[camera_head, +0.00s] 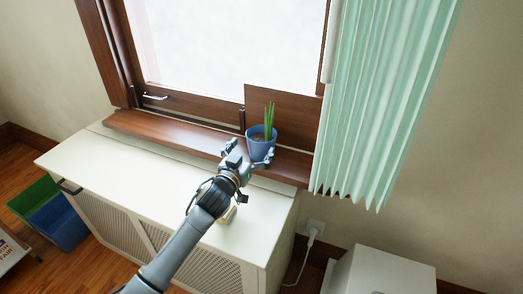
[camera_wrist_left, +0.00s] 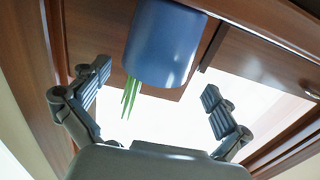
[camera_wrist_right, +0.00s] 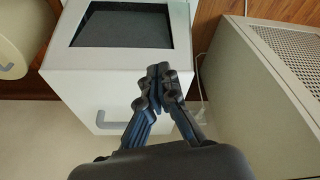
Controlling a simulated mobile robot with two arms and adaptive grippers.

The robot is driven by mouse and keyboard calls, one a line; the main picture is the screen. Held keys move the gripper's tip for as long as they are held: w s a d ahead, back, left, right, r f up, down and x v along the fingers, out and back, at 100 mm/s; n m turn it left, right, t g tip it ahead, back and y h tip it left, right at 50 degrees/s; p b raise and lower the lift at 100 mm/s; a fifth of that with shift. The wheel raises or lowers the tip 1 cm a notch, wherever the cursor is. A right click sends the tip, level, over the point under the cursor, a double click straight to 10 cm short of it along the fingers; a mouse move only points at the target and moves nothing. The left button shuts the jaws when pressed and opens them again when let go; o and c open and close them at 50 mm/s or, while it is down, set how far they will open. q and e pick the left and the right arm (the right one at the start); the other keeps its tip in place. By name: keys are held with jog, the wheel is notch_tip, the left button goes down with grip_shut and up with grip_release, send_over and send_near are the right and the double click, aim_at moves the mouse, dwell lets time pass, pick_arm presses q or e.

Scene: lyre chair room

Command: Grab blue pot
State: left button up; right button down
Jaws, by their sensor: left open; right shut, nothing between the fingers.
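The blue pot (camera_head: 261,146) with upright green leaves stands on the wooden window sill in the head view. My left gripper (camera_head: 250,155) is at the pot's near side, with its fingers spread toward it. In the left wrist view the blue pot (camera_wrist_left: 163,42) appears upside down between and beyond the open fingers of the left gripper (camera_wrist_left: 160,98). A gap shows on both sides of the pot there. My right gripper (camera_wrist_right: 163,80) is shut and empty in the right wrist view, far from the pot; it is not seen in the head view.
The wooden sill (camera_head: 165,132) runs above a white radiator cover (camera_head: 110,170). A mint curtain (camera_head: 385,95) hangs right of the pot, and a wooden panel stands behind it. A white box-like cabinet (camera_wrist_right: 120,100) is beyond my right gripper. Green and blue bins (camera_head: 62,222) stand at left.

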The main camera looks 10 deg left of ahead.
aim_at(267, 128)
pick_arm(q)
jog(key=shift+w+d+b, duration=0.25)
jog(key=shift+w, duration=0.7)
jog(key=shift+w+d+b, duration=0.2)
jog(key=shift+w+d, duration=0.05)
jog(key=shift+w, duration=0.7)
jog(key=shift+w+d+b, duration=0.25)
jog(key=shift+w, duration=0.7)
jog(key=shift+r, duration=0.1)
pick_arm(e)
jog(key=v, duration=0.5)
jog(key=shift+w+d+r, duration=0.1)
jog(key=shift+w+r, duration=0.1)
jog(key=shift+r, duration=0.05)
pick_arm(q)
jog(key=shift+c, duration=0.4)
jog(key=c, duration=1.2)
jog(key=shift+r, duration=0.1)
jog(key=shift+c, duration=0.2)
